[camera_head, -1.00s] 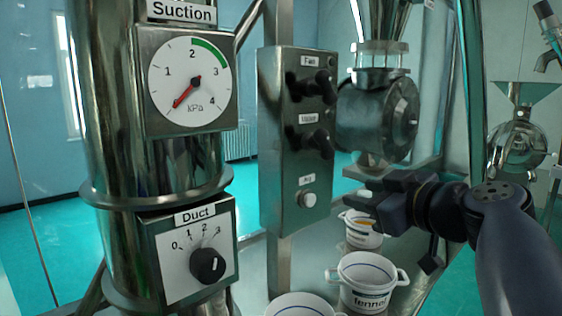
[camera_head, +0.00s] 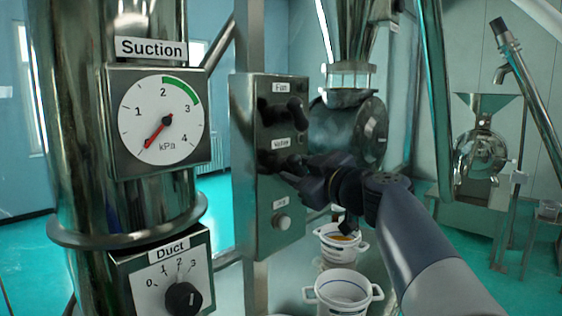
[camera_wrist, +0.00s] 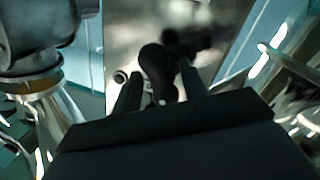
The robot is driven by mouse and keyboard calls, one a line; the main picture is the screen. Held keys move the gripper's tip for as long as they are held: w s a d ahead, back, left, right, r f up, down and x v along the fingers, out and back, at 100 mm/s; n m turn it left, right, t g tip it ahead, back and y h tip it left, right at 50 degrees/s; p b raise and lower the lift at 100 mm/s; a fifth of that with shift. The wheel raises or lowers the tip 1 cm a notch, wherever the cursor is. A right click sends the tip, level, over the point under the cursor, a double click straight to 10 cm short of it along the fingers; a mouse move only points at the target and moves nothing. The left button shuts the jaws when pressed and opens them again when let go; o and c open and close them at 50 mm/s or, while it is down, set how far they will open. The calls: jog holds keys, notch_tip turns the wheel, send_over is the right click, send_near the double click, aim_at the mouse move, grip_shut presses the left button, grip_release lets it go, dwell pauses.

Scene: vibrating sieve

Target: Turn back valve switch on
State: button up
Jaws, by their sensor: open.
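The metal control panel (camera_head: 247,185) has a black switch labelled Fan (camera_head: 285,112) at the top. Below it is a second black switch (camera_head: 275,160); its label is blurred but fits the valve switch. My gripper (camera_head: 290,170) is right at this second switch in the head view and partly hides it. In the wrist view a dark knob (camera_wrist: 158,72) stands between the two fingers of my open gripper (camera_wrist: 160,92). I cannot tell whether the fingers touch it. The switch's exact setting is hard to read.
A round button (camera_head: 282,222) sits lower on the panel, below my gripper. A suction gauge (camera_head: 165,125) and a duct dial (camera_head: 183,297) are on the steel column at left. White buckets (camera_head: 343,287) stand below my arm. A metal valve housing (camera_head: 340,130) is behind the panel.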

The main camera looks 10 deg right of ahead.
jog(key=shift+w+a, duration=0.2)
jog(key=shift+w, duration=0.25)
grip_shut()
